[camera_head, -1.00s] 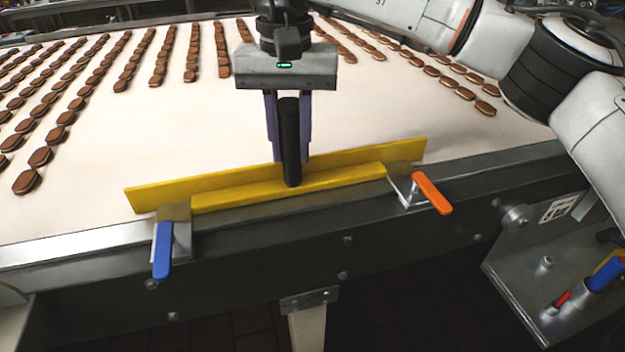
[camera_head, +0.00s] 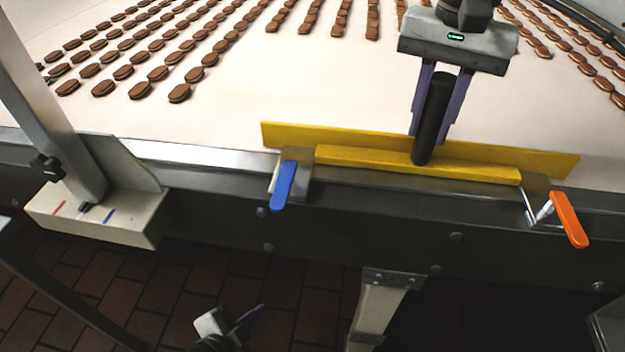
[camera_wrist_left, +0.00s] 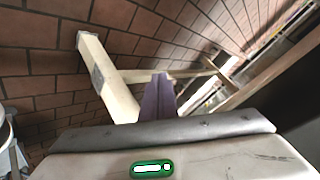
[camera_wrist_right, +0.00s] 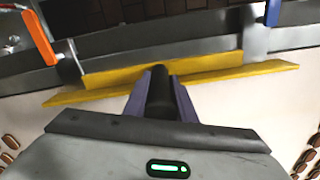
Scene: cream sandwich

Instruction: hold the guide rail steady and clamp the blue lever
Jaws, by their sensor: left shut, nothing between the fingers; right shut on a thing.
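The yellow guide rail (camera_head: 415,166) lies along the belt's near edge, with a black upright handle (camera_head: 437,110). My right gripper (camera_head: 432,132) is shut on that handle from above; the right wrist view shows its purple fingers (camera_wrist_right: 160,90) either side of it. The blue lever (camera_head: 284,186) hangs down at the rail's left end, on a metal bracket; it also shows in the right wrist view (camera_wrist_right: 273,13). My left gripper (camera_head: 235,325) is low at the bottom edge, below and apart from the blue lever. In the left wrist view its fingers (camera_wrist_left: 157,95) are together and empty.
An orange lever (camera_head: 570,220) angles down at the rail's right end. A grey post on a pale block (camera_head: 100,215) stands at the left of the conveyor edge. A support leg (camera_head: 380,310) is below the conveyor. Rows of chocolate biscuits (camera_head: 180,93) lie on the belt.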

